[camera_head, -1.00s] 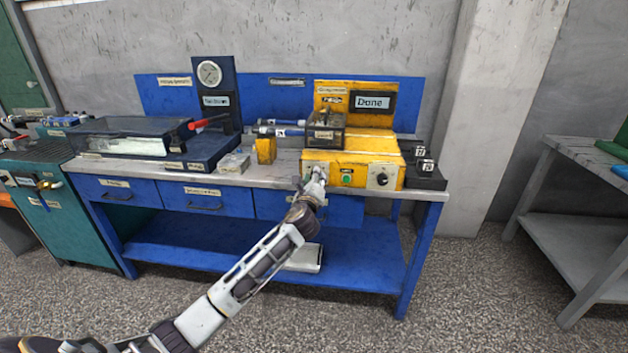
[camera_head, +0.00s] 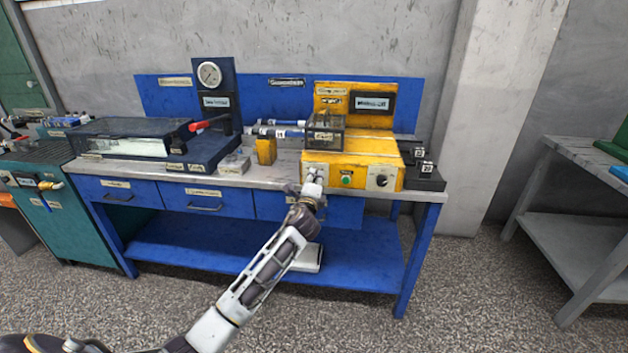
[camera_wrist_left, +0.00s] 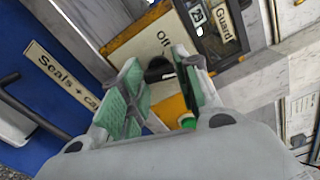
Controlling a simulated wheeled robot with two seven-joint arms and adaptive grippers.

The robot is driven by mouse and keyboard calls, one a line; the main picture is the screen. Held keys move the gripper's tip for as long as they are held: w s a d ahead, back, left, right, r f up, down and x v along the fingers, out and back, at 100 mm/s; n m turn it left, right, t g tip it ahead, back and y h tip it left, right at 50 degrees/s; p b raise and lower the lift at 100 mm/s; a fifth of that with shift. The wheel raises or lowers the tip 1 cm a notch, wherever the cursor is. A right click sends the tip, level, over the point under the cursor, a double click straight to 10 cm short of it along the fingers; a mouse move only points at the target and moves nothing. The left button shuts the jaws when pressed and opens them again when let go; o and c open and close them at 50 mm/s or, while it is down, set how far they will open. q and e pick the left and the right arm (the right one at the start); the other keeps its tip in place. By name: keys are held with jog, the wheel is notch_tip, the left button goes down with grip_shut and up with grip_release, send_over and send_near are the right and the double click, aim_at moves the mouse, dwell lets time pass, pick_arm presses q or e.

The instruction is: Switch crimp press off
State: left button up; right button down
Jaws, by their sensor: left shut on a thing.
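The yellow crimp press (camera_head: 375,148) stands on the right part of the blue bench. Its front panel has a green button (camera_head: 347,180) and a black knob (camera_head: 382,180). Its display (camera_head: 372,103) shows small text that looks like "Mains Off". My left gripper (camera_head: 313,178) is at the left end of the front panel. In the left wrist view, my left gripper's green-padded fingers (camera_wrist_left: 158,92) are around a dark switch knob (camera_wrist_left: 158,68) beside an "Off" label (camera_wrist_left: 163,40). The green button (camera_wrist_left: 187,122) shows partly behind a finger. My right gripper is not in view.
The guard box (camera_head: 325,135) sits on the press. Black blocks (camera_head: 425,178) stand to its right. A yellow block (camera_head: 265,150) and a blue clamp station with a gauge (camera_head: 209,74) are to the left. A grey table (camera_head: 580,160) stands far right.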

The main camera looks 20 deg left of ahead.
pick_arm(q)
jog(key=n, duration=0.4)
jog(key=shift+n, duration=0.3)
jog(key=n, duration=0.3)
jog(key=shift+f+n+p, duration=0.1)
jog(key=shift+n+p, duration=0.3)
jog(key=n, duration=0.3)
jog(key=shift+n, duration=0.5)
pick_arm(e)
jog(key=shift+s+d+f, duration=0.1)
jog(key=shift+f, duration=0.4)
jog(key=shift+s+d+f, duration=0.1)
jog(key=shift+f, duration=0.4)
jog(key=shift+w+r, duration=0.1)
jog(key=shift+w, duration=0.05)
pick_arm(q)
jog(key=o, duration=1)
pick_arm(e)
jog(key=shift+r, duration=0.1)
pick_arm(q)
jog(key=shift+s, duration=0.1)
jog(key=shift+v, duration=3.7)
